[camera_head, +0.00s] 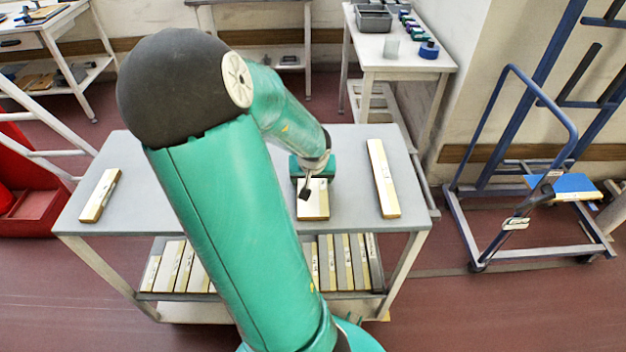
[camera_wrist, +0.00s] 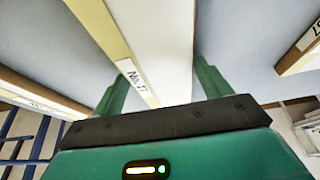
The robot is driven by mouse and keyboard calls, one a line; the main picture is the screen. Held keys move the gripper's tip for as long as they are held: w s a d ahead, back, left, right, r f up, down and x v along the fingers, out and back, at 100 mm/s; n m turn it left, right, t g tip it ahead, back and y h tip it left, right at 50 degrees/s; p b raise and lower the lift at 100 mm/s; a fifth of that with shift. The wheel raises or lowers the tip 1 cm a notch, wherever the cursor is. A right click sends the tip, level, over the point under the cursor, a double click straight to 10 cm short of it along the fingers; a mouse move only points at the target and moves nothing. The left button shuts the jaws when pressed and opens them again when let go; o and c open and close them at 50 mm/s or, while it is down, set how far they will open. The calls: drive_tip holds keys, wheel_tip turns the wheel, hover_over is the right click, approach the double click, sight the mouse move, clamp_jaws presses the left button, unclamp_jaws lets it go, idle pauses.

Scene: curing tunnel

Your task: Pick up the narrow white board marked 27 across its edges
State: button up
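A narrow white board (camera_head: 314,199) with tan edges lies in the middle of the grey table top, partly under my gripper (camera_head: 314,168). In the wrist view this board (camera_wrist: 165,35) runs between the two spread green fingers of my gripper (camera_wrist: 163,72), one on each side. My gripper is open, and I see no clear contact with the board. A second board (camera_head: 383,178) lies to the right on the table, a third (camera_head: 100,195) to the left. Their labels are not readable.
The grey table (camera_head: 240,228) has bare top between the boards. Several boards stand upright on its lower shelf (camera_head: 220,297). A blue trolley (camera_head: 480,215) stands right, a red bin (camera_head: 35,210) left. A white side table (camera_head: 400,62) with small items is behind right.

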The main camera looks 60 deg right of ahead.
drive_tip(key=c, duration=0.6)
drive_tip(key=shift+w, duration=0.1)
